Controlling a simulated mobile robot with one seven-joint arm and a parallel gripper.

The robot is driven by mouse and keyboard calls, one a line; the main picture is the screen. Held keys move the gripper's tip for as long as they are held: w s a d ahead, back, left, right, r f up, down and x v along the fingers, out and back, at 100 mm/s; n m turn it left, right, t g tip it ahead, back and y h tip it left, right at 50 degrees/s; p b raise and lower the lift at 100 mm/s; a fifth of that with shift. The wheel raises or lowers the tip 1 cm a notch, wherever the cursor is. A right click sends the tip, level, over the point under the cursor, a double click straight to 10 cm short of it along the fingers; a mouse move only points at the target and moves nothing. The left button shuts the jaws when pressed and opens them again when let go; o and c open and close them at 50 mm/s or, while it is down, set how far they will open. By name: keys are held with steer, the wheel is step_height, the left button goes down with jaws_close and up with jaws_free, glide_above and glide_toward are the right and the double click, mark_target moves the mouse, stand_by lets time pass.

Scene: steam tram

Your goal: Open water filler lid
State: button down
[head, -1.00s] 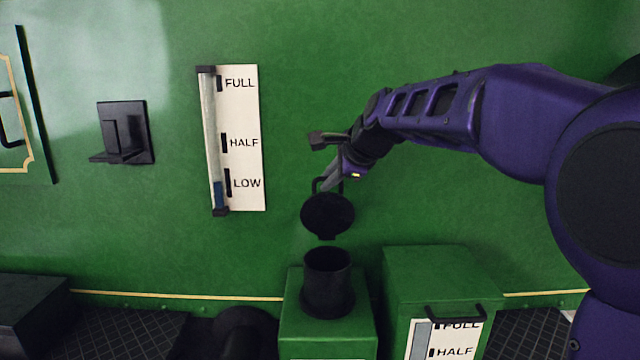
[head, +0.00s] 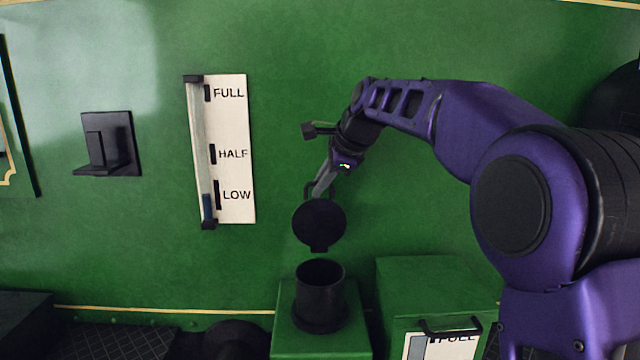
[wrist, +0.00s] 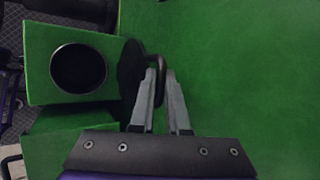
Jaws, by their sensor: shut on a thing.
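The water filler lid (head: 319,223) is a round black disc with a small loop handle at its top. It stands upright above and behind the black filler neck (head: 320,300), whose round mouth is uncovered. The neck sits on a green box (head: 290,335). My gripper (head: 318,190) is at the lid's handle, fingers pointing down, shut on it. In the wrist view the fingers (wrist: 161,74) close on the dark handle (wrist: 158,62), with the lid (wrist: 130,78) seen nearly edge-on and the open mouth (wrist: 79,69) to its left.
A white water gauge (head: 232,150) marked FULL, HALF and LOW is on the green wall, its blue level near LOW. A black bracket (head: 110,145) is further left. A second green box (head: 425,285) with a black handle stands right of the filler.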

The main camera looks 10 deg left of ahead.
steer(key=c, duration=0.9)
jaws_free()
steer(key=shift+d+f, duration=0.1)
steer(key=shift+f, duration=0.2)
steer(key=v, duration=1.8)
steer(key=shift+w+r, duration=0.2)
